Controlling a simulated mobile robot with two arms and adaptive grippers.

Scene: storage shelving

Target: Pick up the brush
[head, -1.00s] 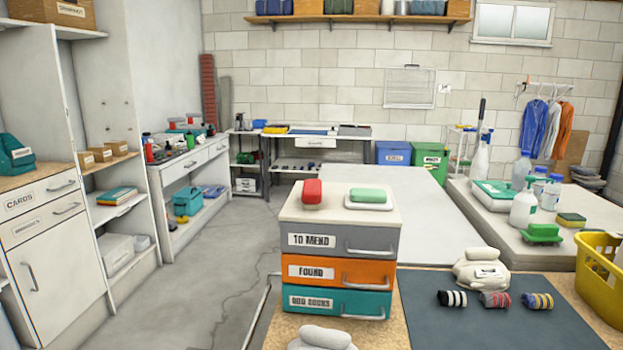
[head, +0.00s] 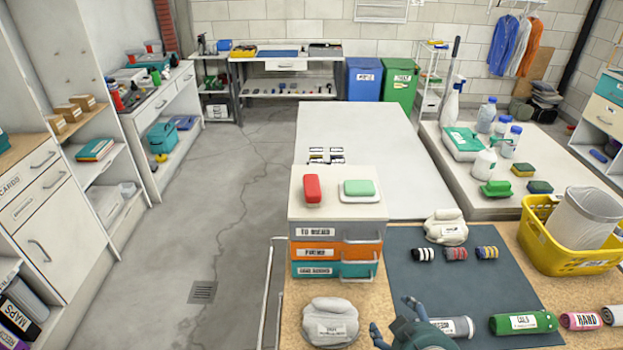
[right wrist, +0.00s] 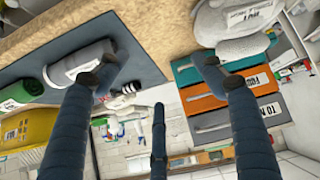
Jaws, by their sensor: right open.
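A red block-shaped item (head: 312,188) lies on top of the small drawer unit (head: 339,222); it may be the brush, but bristles cannot be made out. A green item with a dark-edged base (head: 496,189) on the white table at right also looks brush-like. My right gripper (head: 397,320) is low over the front bench, right of a grey-white stuffed bundle (head: 330,322). It is open and empty, with its fingers spread in the right wrist view (right wrist: 155,75). My left gripper is not in view.
A green soap-like bar in a white dish (head: 360,190) sits beside the red item. Rolled cloths (head: 523,322) and striped rolls (head: 456,254) lie on the dark mat (head: 405,285). A yellow basket (head: 570,255) stands at right. Floor at left is clear.

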